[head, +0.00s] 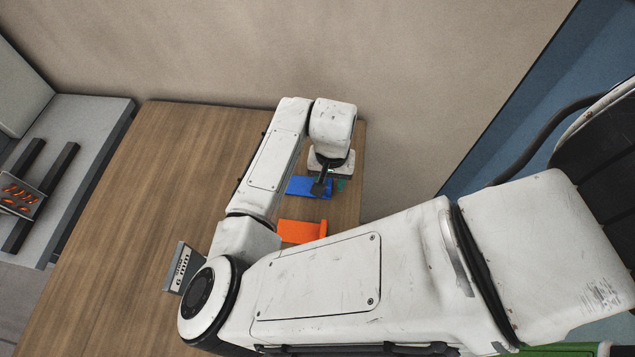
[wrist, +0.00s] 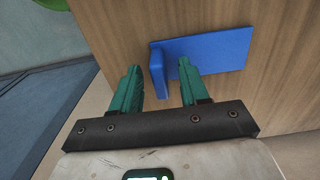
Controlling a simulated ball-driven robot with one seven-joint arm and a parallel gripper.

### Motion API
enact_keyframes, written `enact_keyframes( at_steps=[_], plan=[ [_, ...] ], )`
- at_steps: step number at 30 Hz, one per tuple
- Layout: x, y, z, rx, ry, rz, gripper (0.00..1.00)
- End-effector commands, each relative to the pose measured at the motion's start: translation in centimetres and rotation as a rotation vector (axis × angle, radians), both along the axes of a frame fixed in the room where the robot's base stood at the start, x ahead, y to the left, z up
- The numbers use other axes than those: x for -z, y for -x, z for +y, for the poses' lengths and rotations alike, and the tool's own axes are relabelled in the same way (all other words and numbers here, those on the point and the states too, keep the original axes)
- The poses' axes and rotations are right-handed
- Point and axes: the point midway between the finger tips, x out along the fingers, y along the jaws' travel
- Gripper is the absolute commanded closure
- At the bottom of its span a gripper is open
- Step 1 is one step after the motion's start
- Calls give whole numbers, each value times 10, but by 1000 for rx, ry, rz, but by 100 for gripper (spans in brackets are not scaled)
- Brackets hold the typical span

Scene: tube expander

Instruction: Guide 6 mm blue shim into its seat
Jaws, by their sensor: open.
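The blue shim (head: 301,187) lies on the wooden table near its far right edge. In the wrist view it is a flat blue plate (wrist: 218,52) with an upright tab at its left end. My gripper (head: 323,189) is above the shim's right end. Its two teal fingers (wrist: 160,68) are open and apart, and the tab appears in the gap between them. I cannot tell how deep the tab sits between the fingers or whether they touch it. I cannot make out the shim's seat for sure.
An orange piece (head: 300,231) lies on the table (head: 150,190), partly hidden by my arm. A small sign (head: 179,268) reading "6 mm" stands at its left. A grey machine (head: 85,130) with dark rails and several orange pieces is at the far left. A wall rises behind the table.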

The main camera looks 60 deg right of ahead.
Motion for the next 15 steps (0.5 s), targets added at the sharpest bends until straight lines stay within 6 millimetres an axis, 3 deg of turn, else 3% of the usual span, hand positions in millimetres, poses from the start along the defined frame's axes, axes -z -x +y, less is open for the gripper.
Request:
enact_keyframes(
  at_steps=[6,15],
  plan=[
    [0,0,0,0,0,0,57],
    [0,0,0,0,0,0,86]
  ],
)
